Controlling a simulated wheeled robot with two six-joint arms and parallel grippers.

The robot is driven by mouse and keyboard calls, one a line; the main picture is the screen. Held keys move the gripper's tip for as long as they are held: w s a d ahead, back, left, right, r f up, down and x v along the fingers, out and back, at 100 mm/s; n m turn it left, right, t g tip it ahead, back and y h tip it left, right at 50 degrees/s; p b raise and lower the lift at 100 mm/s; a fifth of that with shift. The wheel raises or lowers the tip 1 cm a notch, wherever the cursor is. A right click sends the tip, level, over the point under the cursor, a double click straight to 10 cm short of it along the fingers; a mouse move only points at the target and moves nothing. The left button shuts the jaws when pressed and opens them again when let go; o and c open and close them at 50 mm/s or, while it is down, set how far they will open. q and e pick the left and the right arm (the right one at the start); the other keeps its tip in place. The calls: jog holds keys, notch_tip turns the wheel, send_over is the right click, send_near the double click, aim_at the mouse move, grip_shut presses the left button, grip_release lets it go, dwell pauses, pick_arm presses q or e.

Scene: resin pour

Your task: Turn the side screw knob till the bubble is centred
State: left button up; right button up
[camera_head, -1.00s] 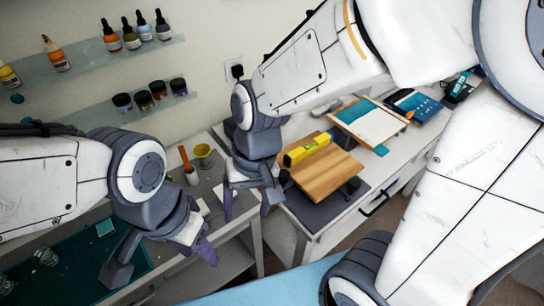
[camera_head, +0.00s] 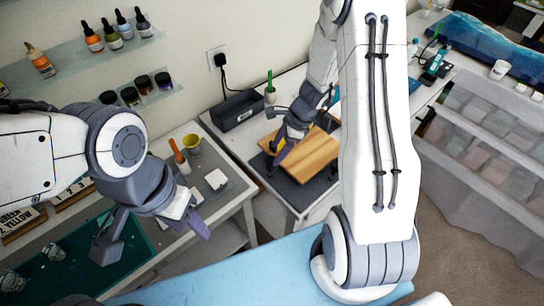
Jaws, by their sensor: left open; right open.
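The wooden board (camera_head: 312,158) sits tilted on a dark mat on the white bench, right of centre. My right gripper (camera_head: 276,136) is open and empty over the board's left edge, coming from behind it. My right gripper and arm cover the part of the board where the yellow spirit level lay, so the level and its bubble cannot be made out. The side screw knob cannot be told clearly; small dark parts show under the board's edge. My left gripper (camera_head: 153,240) is open and empty over the left table, well away from the board.
A black box (camera_head: 237,110) with a plugged-in cord and a cup with a green-handled tool stand behind the board. Bottle shelves line the wall.

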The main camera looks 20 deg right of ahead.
aim_at(271, 159)
jog(key=shift+x, duration=2.15)
grip_shut()
